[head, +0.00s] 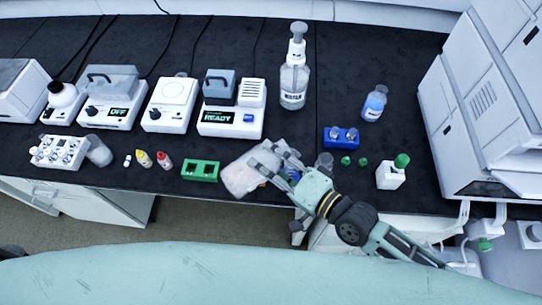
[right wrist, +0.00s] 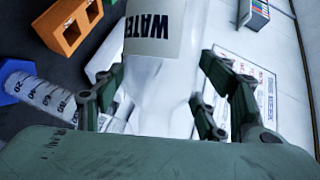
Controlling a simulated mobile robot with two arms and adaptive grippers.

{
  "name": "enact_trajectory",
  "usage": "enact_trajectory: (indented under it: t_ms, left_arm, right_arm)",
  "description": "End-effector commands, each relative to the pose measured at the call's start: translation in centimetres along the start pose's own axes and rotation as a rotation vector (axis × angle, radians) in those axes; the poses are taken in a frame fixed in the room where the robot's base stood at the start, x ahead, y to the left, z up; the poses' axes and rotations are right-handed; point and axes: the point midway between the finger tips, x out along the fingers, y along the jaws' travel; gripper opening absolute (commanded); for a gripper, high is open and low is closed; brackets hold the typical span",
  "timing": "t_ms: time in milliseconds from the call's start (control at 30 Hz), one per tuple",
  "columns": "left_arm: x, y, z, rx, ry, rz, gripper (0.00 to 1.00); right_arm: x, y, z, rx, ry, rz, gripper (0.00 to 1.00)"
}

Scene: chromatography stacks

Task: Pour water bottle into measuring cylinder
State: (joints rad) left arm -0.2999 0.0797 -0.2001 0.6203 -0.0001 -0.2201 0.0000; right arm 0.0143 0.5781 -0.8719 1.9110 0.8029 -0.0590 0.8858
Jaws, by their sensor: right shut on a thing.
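My right gripper (head: 262,163) is shut on a clear water bottle (head: 240,178) at the front edge of the bench. In the right wrist view the bottle (right wrist: 160,75) sits between the fingers, its WATER label upside down. A clear graduated measuring cylinder (right wrist: 42,94) with a blue base shows left of the bottle in that view, apart from it. I cannot clearly make out the cylinder in the head view, where the gripper and bottle cover that spot. My left gripper is not in view.
Another WATER bottle (head: 294,88) stands upright at the back. A blue-liquid bottle (head: 374,104), a blue rack (head: 341,138), a green rack (head: 200,171) and several small devices stand around. A large white instrument (head: 474,115) fills the right. An orange rack (right wrist: 68,25) shows in the wrist view.

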Motion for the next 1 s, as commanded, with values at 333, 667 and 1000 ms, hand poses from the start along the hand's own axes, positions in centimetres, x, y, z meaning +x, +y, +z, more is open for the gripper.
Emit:
enact_trajectory:
  t_ms: [333, 667, 1000]
  left_arm:
    - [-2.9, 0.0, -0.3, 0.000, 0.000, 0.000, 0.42]
    - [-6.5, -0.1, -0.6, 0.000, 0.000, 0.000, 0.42]
    - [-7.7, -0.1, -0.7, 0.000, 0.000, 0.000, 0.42]
  right_arm:
    - [-0.1, -1.2, -0.3, -0.095, 0.011, 0.027, 0.10]
    - [-0.2, -2.1, -0.6, -0.237, 0.022, 0.078, 0.10]
    - [-0.2, -2.1, -0.6, -0.315, 0.028, 0.104, 0.10]
